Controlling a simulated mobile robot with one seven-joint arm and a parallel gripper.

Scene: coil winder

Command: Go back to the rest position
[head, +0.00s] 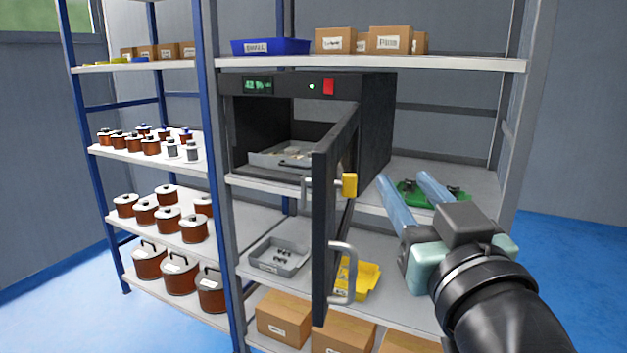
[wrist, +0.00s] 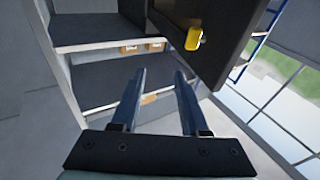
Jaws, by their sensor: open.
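My gripper (head: 404,192) is open and empty, with its two blue fingers apart, in front of the shelf to the right of the oven door in the head view. It also shows in the wrist view (wrist: 155,82), with nothing between the fingers. The dark oven (head: 377,125) stands on the middle shelf with its door (head: 322,235) swung open towards me. The door carries a yellow latch (head: 349,186) and a grey handle (head: 343,272). The fingers are apart from the door. A grey tray (head: 262,158) with small parts sits inside the oven.
A green tray (head: 408,190) lies behind my fingers. A grey bin (head: 270,264) and a yellow bin (head: 367,278) stand on the shelf below. Cardboard boxes (head: 284,318) fill the bottom. Coils (head: 168,218) line the left rack. Blue floor (head: 570,260) is clear at right.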

